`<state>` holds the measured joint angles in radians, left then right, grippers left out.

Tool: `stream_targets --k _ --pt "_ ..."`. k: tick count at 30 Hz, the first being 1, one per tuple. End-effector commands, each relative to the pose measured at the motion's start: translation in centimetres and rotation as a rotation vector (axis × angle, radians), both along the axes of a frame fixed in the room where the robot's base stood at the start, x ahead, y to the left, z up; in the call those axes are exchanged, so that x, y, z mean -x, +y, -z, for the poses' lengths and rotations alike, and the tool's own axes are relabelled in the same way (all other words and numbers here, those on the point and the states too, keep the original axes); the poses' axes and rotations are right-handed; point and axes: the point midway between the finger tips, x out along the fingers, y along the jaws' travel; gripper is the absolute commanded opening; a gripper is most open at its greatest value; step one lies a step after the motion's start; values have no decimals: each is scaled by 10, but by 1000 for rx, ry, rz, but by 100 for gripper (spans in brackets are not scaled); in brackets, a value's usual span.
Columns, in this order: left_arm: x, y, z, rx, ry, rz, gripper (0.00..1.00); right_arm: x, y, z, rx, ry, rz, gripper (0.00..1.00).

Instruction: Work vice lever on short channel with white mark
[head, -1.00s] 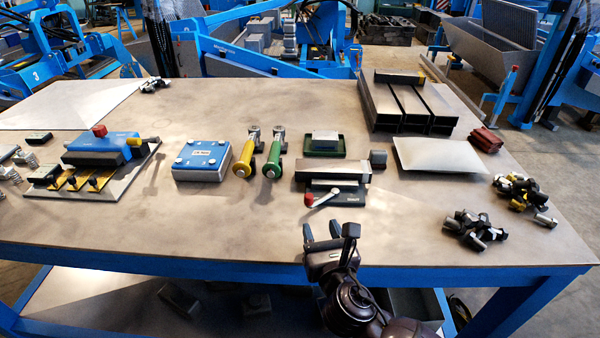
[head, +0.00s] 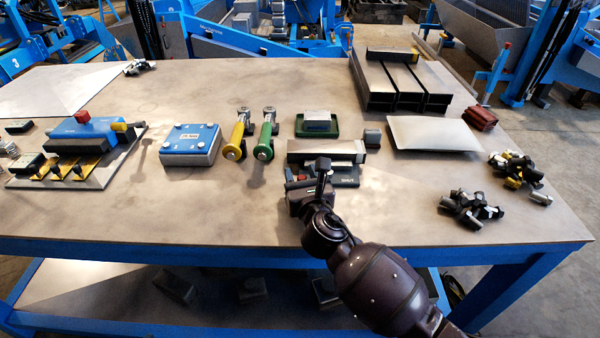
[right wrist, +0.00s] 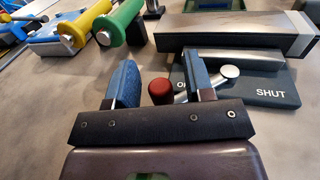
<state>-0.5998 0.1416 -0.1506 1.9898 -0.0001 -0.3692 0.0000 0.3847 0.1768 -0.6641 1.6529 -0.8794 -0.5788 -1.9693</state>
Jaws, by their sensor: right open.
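The vice (head: 345,178) has a dark base plate, which reads "SHUT" at its right in the right wrist view (right wrist: 270,92). The lever (right wrist: 190,95) is a pale arm running left from a round pivot to a red knob (right wrist: 161,91), near a partly hidden letter "O". My right gripper (head: 308,178) is open at the vice's front left. In the right wrist view the knob appears between its blue fingers, with no grip on it. My left gripper is not in view.
Green (head: 265,140) and yellow (head: 236,140) handled tools lie left of the vice. A green tray (head: 317,128) is behind it, a small dark block (head: 372,138) to its right. A pale plate (head: 435,133) and loose bolts (head: 470,208) lie further right. The table's front middle is clear.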

Motion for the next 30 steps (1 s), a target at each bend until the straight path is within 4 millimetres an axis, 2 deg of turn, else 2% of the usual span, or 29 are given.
stream_targets --k 5,14,23,30 --pt "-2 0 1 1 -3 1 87 -10 3 0 -1 1 -1 48" --pt "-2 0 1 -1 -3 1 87 -11 3 0 -1 0 -1 48" --pt "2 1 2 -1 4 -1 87 -11 3 0 -1 0 -1 2" --pt "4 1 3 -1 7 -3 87 -11 3 0 0 0 -2 0"
